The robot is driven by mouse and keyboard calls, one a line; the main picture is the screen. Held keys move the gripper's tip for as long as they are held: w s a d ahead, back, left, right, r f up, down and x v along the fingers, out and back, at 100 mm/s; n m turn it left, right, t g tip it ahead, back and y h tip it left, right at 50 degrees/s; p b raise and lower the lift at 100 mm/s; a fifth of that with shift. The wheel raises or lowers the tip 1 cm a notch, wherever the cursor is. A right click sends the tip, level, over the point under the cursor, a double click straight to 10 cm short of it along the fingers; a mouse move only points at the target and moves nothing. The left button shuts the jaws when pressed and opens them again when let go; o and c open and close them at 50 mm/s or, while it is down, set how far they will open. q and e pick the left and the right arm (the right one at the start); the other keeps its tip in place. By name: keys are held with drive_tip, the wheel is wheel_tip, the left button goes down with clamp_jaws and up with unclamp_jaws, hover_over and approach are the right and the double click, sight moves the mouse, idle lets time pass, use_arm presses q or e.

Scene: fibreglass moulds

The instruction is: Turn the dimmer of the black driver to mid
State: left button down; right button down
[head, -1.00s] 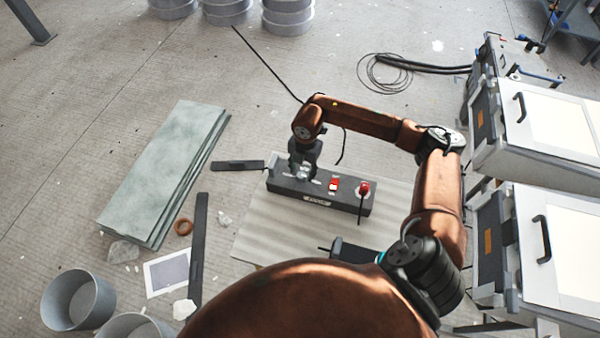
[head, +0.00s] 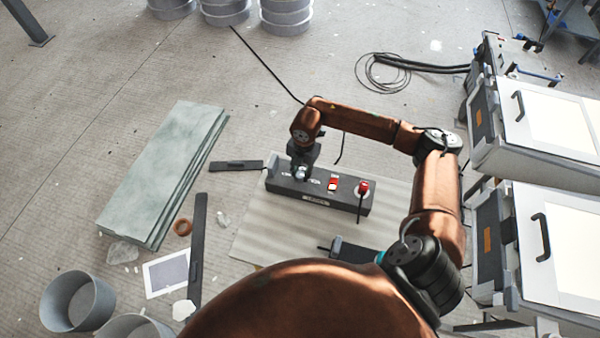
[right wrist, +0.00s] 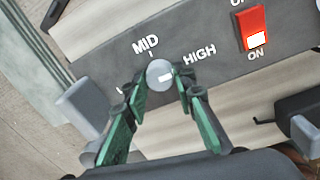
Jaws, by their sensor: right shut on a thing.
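The black driver (head: 345,200) is a long dark box with a red rocker switch (head: 333,184); the switch also shows in the right wrist view (right wrist: 252,28). Its dimmer is a round grey knob (right wrist: 159,74) on the top face, with MID and HIGH printed around it; a third label is mostly hidden by a finger. A pale mark on the knob lies right of its centre, toward the HIGH side. My right gripper (right wrist: 160,92) is shut on the knob, one green-padded finger on each side. It also shows over the driver's left end in the head view (head: 301,174). My left gripper is out of view.
The driver rests on a pale ribbed board (head: 270,235). A red plug-like part (head: 363,187) with a dark cable is at its right end. A dark flat bar (head: 237,165) lies left of it. Stacked greenish slabs (head: 160,170) lie farther left; white-topped cabinets (head: 560,240) stand at right.

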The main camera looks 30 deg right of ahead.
drive_tip(key=shift+a, duration=0.15)
drive_tip(key=shift+d+n, duration=0.2)
drive_tip(key=shift+n, duration=0.4)
drive_tip(key=n, duration=0.4)
drive_tip(key=n+b, duration=0.1)
drive_tip(key=n, duration=0.3)
drive_tip(key=shift+n, duration=0.3)
drive_tip(key=n, duration=0.4)
drive_tip(key=shift+d+f+g+b, duration=0.1)
drive_tip(key=shift+g+b, duration=0.3)
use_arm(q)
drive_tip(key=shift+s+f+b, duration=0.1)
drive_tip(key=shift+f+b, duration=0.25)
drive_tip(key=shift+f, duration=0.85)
use_arm(e)
drive_tip(key=shift+n, duration=1.9)
